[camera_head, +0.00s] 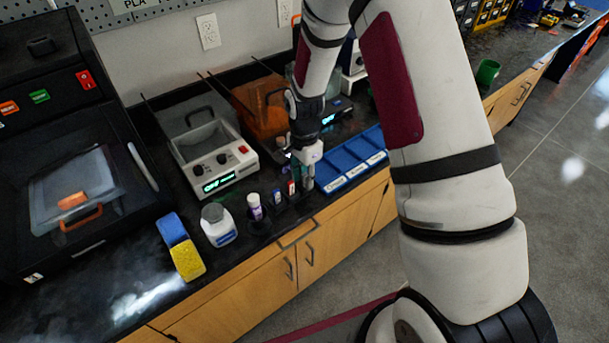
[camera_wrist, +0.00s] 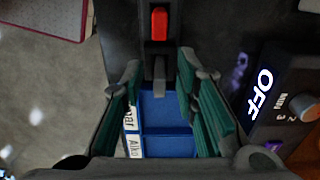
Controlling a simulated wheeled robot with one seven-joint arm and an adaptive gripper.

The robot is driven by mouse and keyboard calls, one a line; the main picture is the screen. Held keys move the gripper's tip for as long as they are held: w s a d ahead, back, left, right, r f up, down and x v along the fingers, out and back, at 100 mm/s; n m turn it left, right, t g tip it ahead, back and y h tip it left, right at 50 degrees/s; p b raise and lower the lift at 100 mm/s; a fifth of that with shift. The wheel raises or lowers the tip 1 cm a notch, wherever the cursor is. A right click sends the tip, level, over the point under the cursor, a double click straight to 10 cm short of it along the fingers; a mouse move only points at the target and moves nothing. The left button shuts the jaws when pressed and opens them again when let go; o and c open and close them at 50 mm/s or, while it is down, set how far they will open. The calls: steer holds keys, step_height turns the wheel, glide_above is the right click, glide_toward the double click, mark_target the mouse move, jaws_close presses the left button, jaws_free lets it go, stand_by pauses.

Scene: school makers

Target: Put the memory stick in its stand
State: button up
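A small red upright piece (camera_head: 291,187) stands on the dark counter just left of my gripper. It also shows in the wrist view as a red block (camera_wrist: 159,24) on the black surface, beyond the fingertips; I take it for the memory stick, but its details are too small to be sure. A small blue-and-white piece (camera_head: 277,196) stands to its left in the head view, and I cannot tell which dark base is the stand. My gripper (camera_head: 304,170) points down beside the blue tray. In the wrist view its teal-padded fingers (camera_wrist: 161,72) are apart, with nothing visibly held between them.
A blue compartment tray (camera_head: 335,181) lies right of my gripper, and it shows between the fingers (camera_wrist: 165,147). A purple-labelled bottle (camera_head: 254,206), a white jar (camera_head: 217,226) and a grey machine (camera_head: 211,158) stand to the left. The counter's front edge is close.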

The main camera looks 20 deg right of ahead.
steer(key=s+r+n+t, duration=0.1)
steer(key=s+r+n, duration=0.25)
steer(key=r, duration=1.75)
steer(key=s+r+n+t, duration=0.2)
steer(key=s+r+n, duration=0.3)
steer(key=s, duration=0.6)
steer(key=s+r+n+t, duration=0.2)
steer(key=s+r+n, duration=0.4)
steer(key=s, duration=0.5)
step_height(320, 180, up, 2)
steer(key=shift+s+d, duration=0.15)
